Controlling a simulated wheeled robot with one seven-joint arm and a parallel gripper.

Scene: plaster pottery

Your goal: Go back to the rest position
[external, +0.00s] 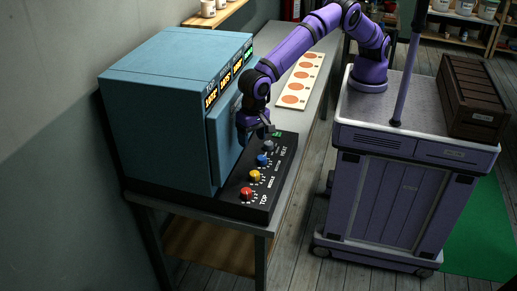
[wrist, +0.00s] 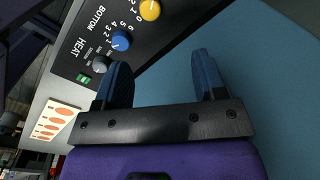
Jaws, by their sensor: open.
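My gripper (external: 262,131) is open and empty. It hangs over the far end of the black control panel (external: 228,199), close to the front face of the blue kiln (external: 160,110). In the wrist view the two blue-black fingers (wrist: 162,80) stand apart with nothing between them. The panel has a red knob (external: 246,194), a yellow knob (external: 255,175), a blue knob (external: 262,160) and a grey knob (external: 268,146). The blue knob (wrist: 121,41) and grey knob (wrist: 99,64) also show in the wrist view, beside the left finger. A green light (wrist: 84,78) is lit near the word HEAT.
A cream board with orange discs (external: 303,78) lies on the bench (external: 285,175) beyond the panel. A brown crate (external: 475,95) sits on my base. Shelves with pots (external: 465,8) stand at the back right. The floor (external: 310,220) between bench and base is clear.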

